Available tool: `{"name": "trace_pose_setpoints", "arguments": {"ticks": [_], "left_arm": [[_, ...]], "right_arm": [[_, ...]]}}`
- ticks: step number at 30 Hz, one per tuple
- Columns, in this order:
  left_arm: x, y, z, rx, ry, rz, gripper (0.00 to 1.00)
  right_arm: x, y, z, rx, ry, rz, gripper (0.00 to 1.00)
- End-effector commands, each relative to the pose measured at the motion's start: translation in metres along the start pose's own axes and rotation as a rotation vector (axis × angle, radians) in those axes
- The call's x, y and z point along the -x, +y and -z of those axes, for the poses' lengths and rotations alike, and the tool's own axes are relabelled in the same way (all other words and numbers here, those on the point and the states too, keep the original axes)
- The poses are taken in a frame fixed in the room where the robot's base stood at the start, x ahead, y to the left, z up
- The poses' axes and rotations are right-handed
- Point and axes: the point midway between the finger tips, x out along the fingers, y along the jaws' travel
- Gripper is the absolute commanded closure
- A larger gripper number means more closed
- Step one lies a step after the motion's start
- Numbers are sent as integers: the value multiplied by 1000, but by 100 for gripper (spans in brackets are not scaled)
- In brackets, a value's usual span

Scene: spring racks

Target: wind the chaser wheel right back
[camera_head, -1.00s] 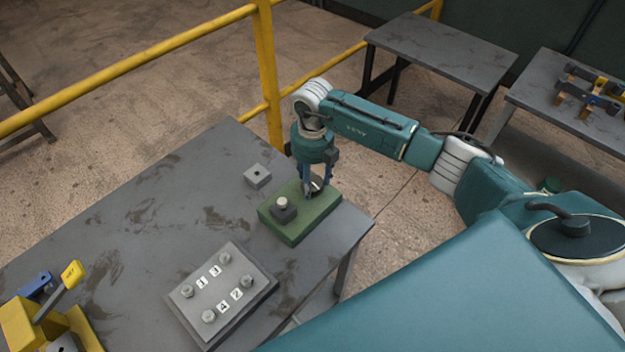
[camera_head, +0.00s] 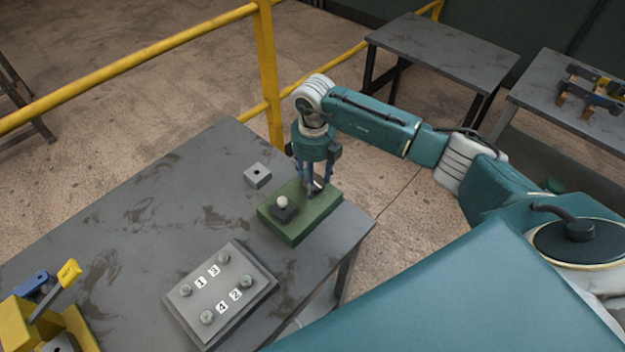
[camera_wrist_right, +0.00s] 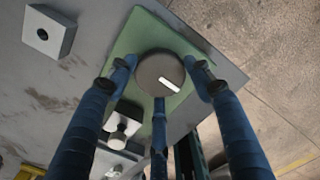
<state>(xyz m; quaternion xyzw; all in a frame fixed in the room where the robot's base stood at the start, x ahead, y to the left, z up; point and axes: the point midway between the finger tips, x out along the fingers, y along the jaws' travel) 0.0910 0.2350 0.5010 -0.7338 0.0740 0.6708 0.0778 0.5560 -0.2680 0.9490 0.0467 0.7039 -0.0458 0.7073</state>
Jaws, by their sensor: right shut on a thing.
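The chaser wheel, a round dark grey disc (camera_wrist_right: 152,70) with a white bar mark, sits on a green block (camera_wrist_right: 125,42) in the right wrist view. The mark runs from the disc's middle toward its lower right. My right gripper (camera_wrist_right: 158,82) has its blue fingers closed around the wheel's rim. In the head view my right gripper (camera_head: 314,190) points down at the far right part of the green block (camera_head: 296,233) and mostly hides the wheel. My left gripper is out of view.
The grey table (camera_head: 150,215) also holds a small grey block with a hole (camera_head: 257,175), a numbered plate with several knobs (camera_head: 222,297) and a yellow lever fixture (camera_head: 45,315). A yellow railing (camera_head: 268,75) stands behind the table.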

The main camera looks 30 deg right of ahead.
Motion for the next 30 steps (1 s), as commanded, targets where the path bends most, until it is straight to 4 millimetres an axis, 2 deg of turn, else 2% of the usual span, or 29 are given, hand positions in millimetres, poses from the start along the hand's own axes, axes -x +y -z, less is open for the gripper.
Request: {"name": "trace_pose_setpoints", "arguments": {"ticks": [1,2,30], "left_arm": [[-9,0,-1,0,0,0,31],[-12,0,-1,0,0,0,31],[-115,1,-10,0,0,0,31]], "right_arm": [[-11,-2,8,33,24,7,75],[-11,-2,8,54,23,7,75],[-12,-8,4,932,23,-2,75]]}}
